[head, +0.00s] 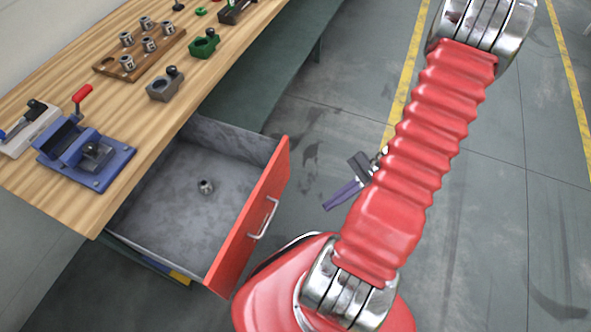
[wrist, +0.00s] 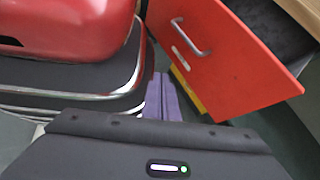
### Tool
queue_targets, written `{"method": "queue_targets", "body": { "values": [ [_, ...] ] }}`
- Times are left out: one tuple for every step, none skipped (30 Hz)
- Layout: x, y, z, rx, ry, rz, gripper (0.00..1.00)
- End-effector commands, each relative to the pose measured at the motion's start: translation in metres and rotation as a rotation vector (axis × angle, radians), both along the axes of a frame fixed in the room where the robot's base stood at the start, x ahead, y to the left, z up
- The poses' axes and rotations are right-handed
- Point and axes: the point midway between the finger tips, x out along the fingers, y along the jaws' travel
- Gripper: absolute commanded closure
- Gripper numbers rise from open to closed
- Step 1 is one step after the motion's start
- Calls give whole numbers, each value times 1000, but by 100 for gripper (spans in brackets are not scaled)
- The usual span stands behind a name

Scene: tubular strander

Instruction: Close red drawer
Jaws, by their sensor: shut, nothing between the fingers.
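The red drawer (head: 252,226) is pulled well out from under the wooden workbench. Its grey inside holds one small metal part (head: 205,187). Its red front with a silver handle also shows in the wrist view (wrist: 232,62). My gripper (head: 328,207) has purple fingers and is in front of the drawer, to the right of its red front in the head view, apart from it. In the wrist view the purple fingers (wrist: 162,80) lie together, shut and empty, to the left of the drawer front.
The workbench (head: 170,104) carries a blue vise (head: 85,152), a wooden block with metal parts (head: 140,55), and grey and green fixtures. A yellow drawer edge (wrist: 187,93) shows below the red drawer. The grey floor in front of the drawer is clear.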

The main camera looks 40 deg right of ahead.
Motion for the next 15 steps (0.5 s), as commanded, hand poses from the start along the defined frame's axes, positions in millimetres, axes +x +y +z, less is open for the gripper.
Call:
{"method": "queue_targets", "body": {
  "values": [
    [-1,0,-7,39,5,-43,100],
    [-2,0,-10,58,6,-65,100],
    [-2,0,-14,85,8,-97,100],
    [-2,0,-18,105,8,-120,100],
    [-2,0,-21,126,8,-144,100],
    [-2,0,-25,153,9,-176,100],
    [-1,0,-28,172,8,-200,100],
    [-1,-1,-31,193,8,-224,100],
    [0,-1,-35,220,7,-257,100],
    [0,-2,-38,239,6,-281,100],
    [1,-2,-41,258,4,-306,100],
    [2,-2,-45,287,2,-340,100],
    [3,-3,-48,307,0,-365,100],
    [3,-4,-51,326,-3,-390,100],
    [5,-5,-55,353,-7,-425,100]
  ]
}}
